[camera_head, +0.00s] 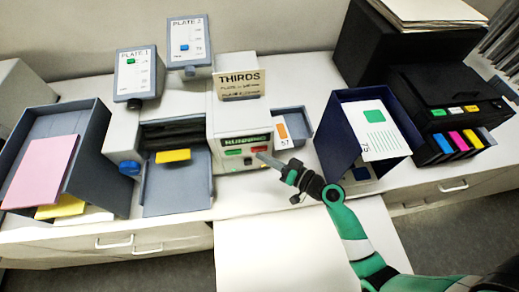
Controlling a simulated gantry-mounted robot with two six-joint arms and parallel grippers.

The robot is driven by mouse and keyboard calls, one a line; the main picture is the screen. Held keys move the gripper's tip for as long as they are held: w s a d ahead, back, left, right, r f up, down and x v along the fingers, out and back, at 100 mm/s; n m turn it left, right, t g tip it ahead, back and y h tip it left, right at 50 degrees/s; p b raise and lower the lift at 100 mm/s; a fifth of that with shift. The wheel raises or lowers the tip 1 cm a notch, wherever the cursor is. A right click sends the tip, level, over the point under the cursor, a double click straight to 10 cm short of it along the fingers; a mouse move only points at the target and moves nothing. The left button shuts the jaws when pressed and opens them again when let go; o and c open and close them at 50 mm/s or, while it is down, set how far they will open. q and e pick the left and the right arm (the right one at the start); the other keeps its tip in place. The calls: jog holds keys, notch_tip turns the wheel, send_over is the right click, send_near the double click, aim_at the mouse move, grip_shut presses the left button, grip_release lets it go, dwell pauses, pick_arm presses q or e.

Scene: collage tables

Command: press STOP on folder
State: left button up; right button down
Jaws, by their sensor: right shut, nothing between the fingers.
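The folder (222,118) is a pale grey machine in the middle of the bench. Its front panel has a lit green display (245,140) that seems to read RUNNING. Below the display are a green button (234,152) and a red button (258,149); their labels are too small to read. My right gripper (262,157) is shut and empty. Its tip is at the panel, just below and right of the red button in the picture; I cannot tell whether it touches. My left gripper is not in view.
A THIRDS sign (240,84) stands on the folder. A grey tray (178,188) lies in front, left of the panel. A dark blue bin (335,128) with a printed sheet is right of my gripper. A black printer (440,90) stands far right. A white surface (290,250) is clear in front.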

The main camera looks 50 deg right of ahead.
jog(key=shift+w+d, duration=0.25)
jog(key=shift+w, duration=0.1)
dwell(0.7)
dwell(0.4)
jog(key=shift+s+a, duration=0.55)
jog(key=shift+s, duration=0.1)
jog(key=s+a, duration=0.1)
jog(key=s, duration=0.1)
jog(key=s+a, duration=0.2)
dwell(0.3)
dwell(0.7)
